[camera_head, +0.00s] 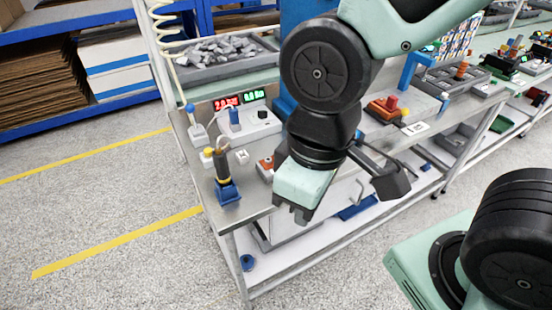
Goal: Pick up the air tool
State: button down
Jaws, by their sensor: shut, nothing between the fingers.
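A dark upright tool with a yellow band (221,163) stands in a blue holder (228,193) at the bench's front left corner; it looks like the air tool, though I cannot be certain. A pale coiled hose (158,40) hangs behind it and ends at a blue-tipped fitting (190,109) near the bench's left edge. My gripper (292,212) is shut and empty, pointing down in front of the bench edge. It is to the right of the tool and apart from it. My arm hides part of the bench behind it.
A meter box with red and green displays (242,116) stands behind the tool. A grey tray of metal parts (222,52) is at the back. A small orange and grey device (266,168) sits between tool and gripper. The floor left of the bench is clear.

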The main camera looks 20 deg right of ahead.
aim_at(219, 157)
jog(key=j+u, duration=0.1)
jog(key=j, duration=0.55)
jog(key=i+j, duration=0.15)
jog(key=j, duration=0.5)
jog(key=k+u, duration=0.05)
